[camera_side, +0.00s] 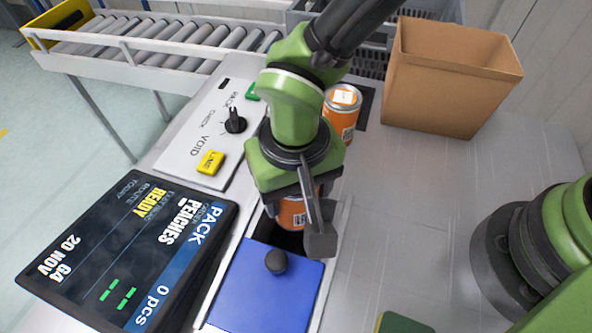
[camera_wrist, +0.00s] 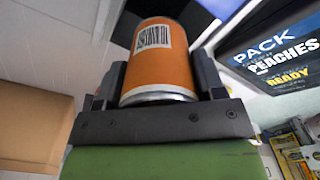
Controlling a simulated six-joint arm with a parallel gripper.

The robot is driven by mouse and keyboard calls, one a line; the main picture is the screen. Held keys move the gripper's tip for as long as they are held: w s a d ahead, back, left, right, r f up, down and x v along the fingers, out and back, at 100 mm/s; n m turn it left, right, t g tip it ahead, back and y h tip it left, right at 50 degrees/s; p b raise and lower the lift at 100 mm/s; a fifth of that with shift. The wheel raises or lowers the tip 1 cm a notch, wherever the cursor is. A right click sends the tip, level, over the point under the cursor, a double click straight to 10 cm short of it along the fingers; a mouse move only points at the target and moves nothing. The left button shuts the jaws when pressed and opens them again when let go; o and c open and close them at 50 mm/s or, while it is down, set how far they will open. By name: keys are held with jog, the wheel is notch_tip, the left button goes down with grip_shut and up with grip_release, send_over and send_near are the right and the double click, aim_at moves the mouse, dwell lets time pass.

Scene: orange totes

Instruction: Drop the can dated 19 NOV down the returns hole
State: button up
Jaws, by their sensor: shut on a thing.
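My gripper (camera_side: 297,222) is shut on an orange can (camera_side: 291,213). In the wrist view the same can (camera_wrist: 158,62) sits between the two fingers, with a barcode label on its side and a silver rim. No date on it is readable. Below it in the side view is a dark opening (camera_side: 284,240) beside a blue plate (camera_side: 262,295) with a black knob. The can's height over the opening is unclear. A second orange can (camera_side: 343,108) stands upright behind my gripper, a label on its lid, its date too small to read.
A tilted screen (camera_side: 130,250) reads PACK, PEACHES, READY, 0 pcs and 20 NOV. A panel (camera_side: 200,140) has a dial (camera_side: 234,121), a yellow button (camera_side: 211,162) and a green one. A cardboard box (camera_side: 450,80) stands at back right. A roller conveyor (camera_side: 160,40) is at back left.

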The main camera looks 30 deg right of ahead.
jog(key=shift+f, duration=0.4)
jog(key=o, duration=1.2)
notch_tip(320, 180, up, 10)
jog(key=shift+f, duration=0.1)
